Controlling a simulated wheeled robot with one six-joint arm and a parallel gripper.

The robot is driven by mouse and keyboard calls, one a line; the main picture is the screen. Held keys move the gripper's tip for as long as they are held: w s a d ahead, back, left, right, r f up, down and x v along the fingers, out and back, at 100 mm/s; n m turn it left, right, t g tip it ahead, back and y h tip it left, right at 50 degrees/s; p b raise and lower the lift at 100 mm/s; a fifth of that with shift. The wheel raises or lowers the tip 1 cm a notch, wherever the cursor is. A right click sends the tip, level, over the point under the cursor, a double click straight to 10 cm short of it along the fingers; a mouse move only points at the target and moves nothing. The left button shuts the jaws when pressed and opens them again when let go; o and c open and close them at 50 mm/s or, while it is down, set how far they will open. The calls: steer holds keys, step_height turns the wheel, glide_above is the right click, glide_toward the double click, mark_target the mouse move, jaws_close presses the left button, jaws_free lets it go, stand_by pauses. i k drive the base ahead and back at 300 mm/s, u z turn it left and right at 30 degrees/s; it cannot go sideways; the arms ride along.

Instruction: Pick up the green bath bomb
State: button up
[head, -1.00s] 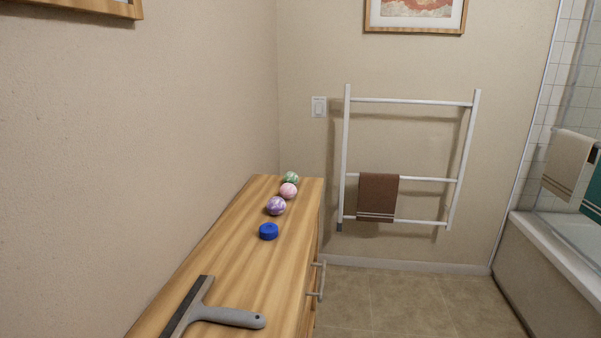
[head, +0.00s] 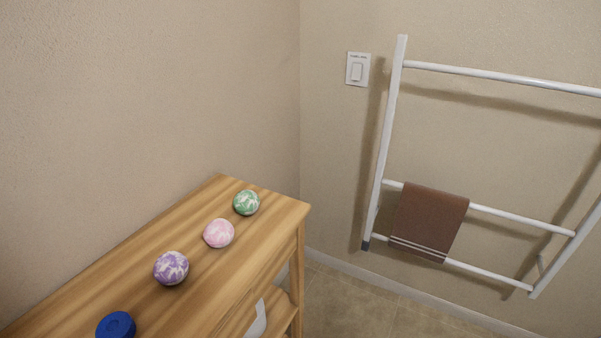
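The green bath bomb (head: 246,202) is a green and white marbled ball. It sits on the wooden dresser top (head: 275,213), near the far end and close to the corner of the room. A pink bath bomb (head: 219,233) lies just nearer than it, with a small gap between them. A purple bath bomb (head: 171,268) lies nearer still. My gripper is not in view.
A round blue object (head: 116,325) sits on the dresser at the lower left. A white towel rack (head: 384,160) with a brown towel (head: 428,222) stands against the wall to the right. Tiled floor (head: 345,300) shows between dresser and rack.

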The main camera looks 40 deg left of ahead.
mark_target(246, 202)
steer(key=i, duration=2.3)
steer(key=u, duration=3.55)
steer(key=i, duration=0.5)
